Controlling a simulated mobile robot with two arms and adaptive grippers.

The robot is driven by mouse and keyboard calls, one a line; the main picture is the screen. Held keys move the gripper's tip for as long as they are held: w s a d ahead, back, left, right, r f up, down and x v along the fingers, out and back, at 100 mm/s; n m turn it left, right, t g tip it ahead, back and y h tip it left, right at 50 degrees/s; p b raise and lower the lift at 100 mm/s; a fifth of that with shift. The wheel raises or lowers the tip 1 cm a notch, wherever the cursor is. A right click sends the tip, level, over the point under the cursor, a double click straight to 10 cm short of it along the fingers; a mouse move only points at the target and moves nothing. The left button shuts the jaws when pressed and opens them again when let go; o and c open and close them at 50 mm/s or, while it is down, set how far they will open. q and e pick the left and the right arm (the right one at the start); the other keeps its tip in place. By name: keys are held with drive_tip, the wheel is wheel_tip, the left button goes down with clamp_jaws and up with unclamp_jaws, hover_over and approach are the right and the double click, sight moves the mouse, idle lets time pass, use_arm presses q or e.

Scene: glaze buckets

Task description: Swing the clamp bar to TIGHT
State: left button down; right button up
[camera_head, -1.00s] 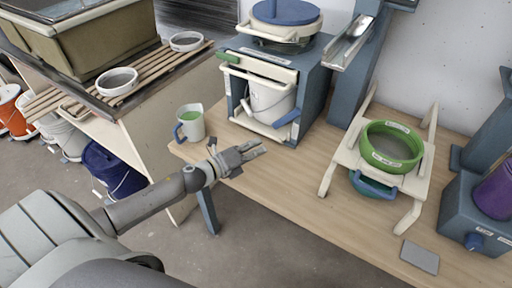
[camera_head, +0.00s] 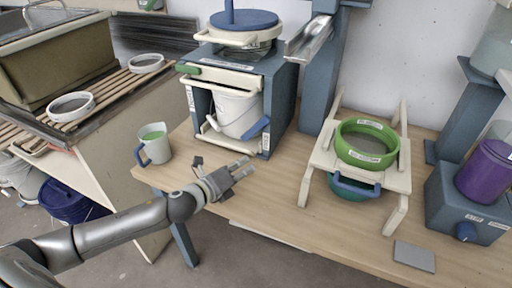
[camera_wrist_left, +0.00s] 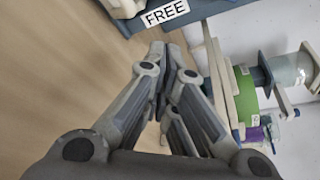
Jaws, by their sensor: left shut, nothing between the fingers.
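The clamp bar (camera_head: 222,75) is a cream bar with a green grip (camera_head: 188,69) at its left end. It lies across the upper front of a blue press frame (camera_head: 283,95), above a white bucket (camera_head: 237,112). My left gripper (camera_head: 247,168) is shut and empty, over the table in front of and below the frame, apart from the bar. In the left wrist view my shut fingers (camera_wrist_left: 172,50) point toward a FREE label (camera_wrist_left: 165,12). The TIGHT label cannot be made out. My right gripper is out of view.
A grey mug (camera_head: 154,150) with green contents stands left of the frame. A blue lever (camera_head: 255,128) juts out at the bucket's front. A green sieve (camera_head: 366,143) sits on a cream stand to the right. The tabletop (camera_head: 262,205) near my gripper is clear.

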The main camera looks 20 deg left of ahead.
sight(255, 129)
use_arm(q)
drive_tip(key=shift+w, duration=0.1)
drive_tip(key=p+x, duration=0.1)
drive_tip(key=x, duration=0.9)
drive_tip(key=shift+d, duration=0.1)
drive_tip(key=shift+a+r+p, duration=0.55)
drive_tip(key=shift+a+r, duration=0.35)
drive_tip(key=shift+a, duration=0.25)
drive_tip(key=shift+a+r, duration=0.35)
drive_tip(key=shift+a, duration=0.2)
drive_tip(key=shift+a+r+m+p, duration=0.1)
drive_tip(key=shift+a+m+p, duration=0.25)
drive_tip(key=shift+p, duration=0.35)
